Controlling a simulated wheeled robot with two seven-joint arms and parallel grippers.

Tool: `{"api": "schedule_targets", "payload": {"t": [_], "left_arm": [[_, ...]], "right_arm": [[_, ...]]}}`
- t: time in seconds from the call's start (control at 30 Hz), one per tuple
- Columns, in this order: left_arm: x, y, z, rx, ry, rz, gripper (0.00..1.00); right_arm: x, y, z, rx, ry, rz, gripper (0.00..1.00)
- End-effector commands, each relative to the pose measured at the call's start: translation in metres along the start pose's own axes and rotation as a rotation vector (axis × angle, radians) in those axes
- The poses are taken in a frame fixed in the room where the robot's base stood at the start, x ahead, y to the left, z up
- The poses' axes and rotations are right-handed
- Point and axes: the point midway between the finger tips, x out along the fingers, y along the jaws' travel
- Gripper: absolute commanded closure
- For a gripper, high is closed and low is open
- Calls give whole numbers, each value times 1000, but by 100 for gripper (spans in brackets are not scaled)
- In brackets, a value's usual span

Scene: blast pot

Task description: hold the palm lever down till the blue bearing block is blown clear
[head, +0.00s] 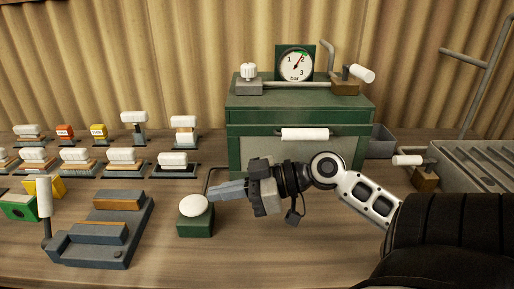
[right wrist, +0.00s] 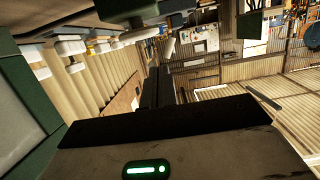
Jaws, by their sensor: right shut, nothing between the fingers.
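A white round palm lever (head: 194,205) sits on a small green box (head: 195,226) on the bench, left of the green blast pot cabinet (head: 240,145). My right gripper (head: 216,193) is shut and empty. Its fingertips are at the right edge of the white palm lever, pointing left; I cannot tell whether they touch or press it. The shut fingers also show in the right wrist view (right wrist: 158,90). The cabinet front is closed, with a white handle (head: 305,134). I cannot make out a blue bearing block in either view. My left gripper is out of view.
A gauge (head: 297,65) on the cabinet has its needle pointing up and right. A grey stepped fixture (head: 95,240) stands at front left. Several white-topped brushes (head: 121,157) stand in rows behind it. A slatted grey tray (head: 480,165) and a white-handled valve (head: 408,160) are at right.

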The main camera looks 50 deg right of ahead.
Motion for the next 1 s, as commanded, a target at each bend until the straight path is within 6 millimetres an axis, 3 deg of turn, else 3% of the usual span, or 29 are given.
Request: {"api": "schedule_targets", "payload": {"t": [0.2,0.4,1.0], "left_arm": [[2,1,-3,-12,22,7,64],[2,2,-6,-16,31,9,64],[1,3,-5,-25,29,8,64]], "right_arm": [[-42,1,1,0,5,5,100],[-64,1,0,-3,5,3,100],[-68,0,-2,-4,6,2,100]]}}
